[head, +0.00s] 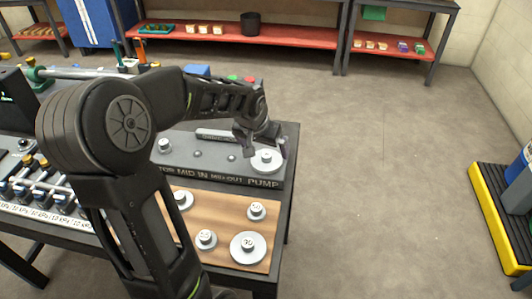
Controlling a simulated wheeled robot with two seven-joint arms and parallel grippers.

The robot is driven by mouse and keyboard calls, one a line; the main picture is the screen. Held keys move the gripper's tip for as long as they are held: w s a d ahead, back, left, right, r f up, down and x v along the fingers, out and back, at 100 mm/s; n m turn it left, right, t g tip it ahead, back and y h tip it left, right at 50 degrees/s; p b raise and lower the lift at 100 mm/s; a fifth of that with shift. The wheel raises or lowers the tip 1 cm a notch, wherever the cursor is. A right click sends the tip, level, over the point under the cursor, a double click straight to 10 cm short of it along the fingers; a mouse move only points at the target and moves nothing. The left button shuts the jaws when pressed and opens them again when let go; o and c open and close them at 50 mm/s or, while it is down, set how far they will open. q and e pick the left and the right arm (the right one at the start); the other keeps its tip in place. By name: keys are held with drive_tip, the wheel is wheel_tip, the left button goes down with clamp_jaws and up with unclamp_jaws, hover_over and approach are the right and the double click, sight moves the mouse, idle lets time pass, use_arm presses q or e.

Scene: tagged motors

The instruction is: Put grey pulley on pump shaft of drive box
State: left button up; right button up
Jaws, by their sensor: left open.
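The drive box (215,172) is a long dark grey box near the table's right end, with "PUMP" lettered at its right end. A light grey pulley (268,165) with a raised hub lies flat at the PUMP end. It covers the spot of the pump shaft, so I cannot see the shaft itself or how fully the pulley is seated. My left gripper (262,147) is open just above this pulley, one finger at its left and one at its right. I cannot tell whether the fingers touch it. My right gripper is out of view.
Several other grey pulleys, such as a large one (249,249) and a small one (257,212), lie on a wooden board (225,212) in front of the box. Small gauges stand at the table's left. Red shelves (305,41) are behind.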

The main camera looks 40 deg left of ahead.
use_arm(q)
drive_tip(key=v, duration=0.6)
drive_tip(key=shift+r, duration=0.2)
drive_tip(key=shift+s, duration=0.15)
idle(0.5)
